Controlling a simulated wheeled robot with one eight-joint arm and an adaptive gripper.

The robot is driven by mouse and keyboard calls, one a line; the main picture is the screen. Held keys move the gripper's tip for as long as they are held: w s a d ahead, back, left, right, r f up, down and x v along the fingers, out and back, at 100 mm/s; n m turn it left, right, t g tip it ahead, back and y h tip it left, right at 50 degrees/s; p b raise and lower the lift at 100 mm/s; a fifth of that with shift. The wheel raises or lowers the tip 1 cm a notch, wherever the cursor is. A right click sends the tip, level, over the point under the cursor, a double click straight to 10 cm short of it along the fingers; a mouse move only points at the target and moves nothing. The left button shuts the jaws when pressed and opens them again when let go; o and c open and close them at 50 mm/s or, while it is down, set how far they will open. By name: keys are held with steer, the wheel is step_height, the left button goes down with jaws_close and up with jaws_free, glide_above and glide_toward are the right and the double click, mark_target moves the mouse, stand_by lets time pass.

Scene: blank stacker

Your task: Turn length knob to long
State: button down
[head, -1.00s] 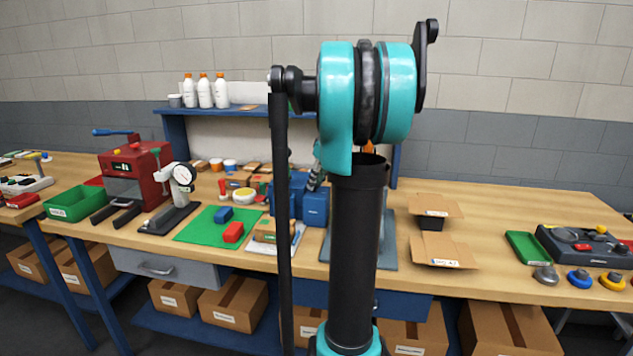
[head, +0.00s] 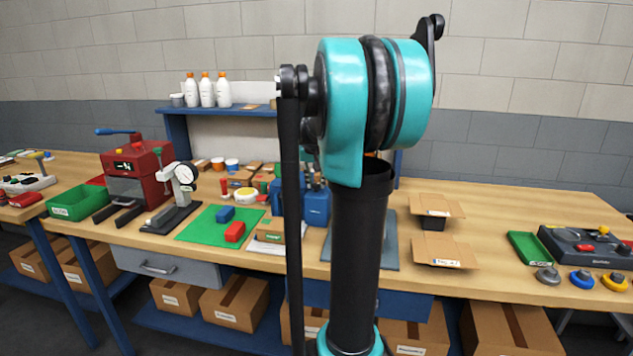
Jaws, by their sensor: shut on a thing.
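The length knob cannot be made out; my own arm stands across the middle of the head view and covers much of the bench behind it. A blue block-shaped unit (head: 317,206) shows in part just left of my arm's black column, and no knob can be told on it. A flat blue-grey plate (head: 391,245) shows to the right of the column.
A red machine (head: 137,175), a dial gauge stand (head: 176,198) and a green mat (head: 219,227) with blocks occupy the left bench. A blue shelf (head: 235,112) rises behind.

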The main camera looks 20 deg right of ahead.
steer(key=m, duration=0.3)
steer(key=m+g+h, duration=0.1)
steer(key=m, duration=0.1)
steer(key=shift+w+a+m+g, duration=0.1)
steer(key=shift+a+m+g, duration=0.05)
steer(key=shift+m+g, duration=0.2)
steer(key=shift+h, duration=0.4)
steer(key=c, duration=1.3)
jaws_free()
steer(key=shift+o, duration=0.2)
steer(key=v, duration=0.8)
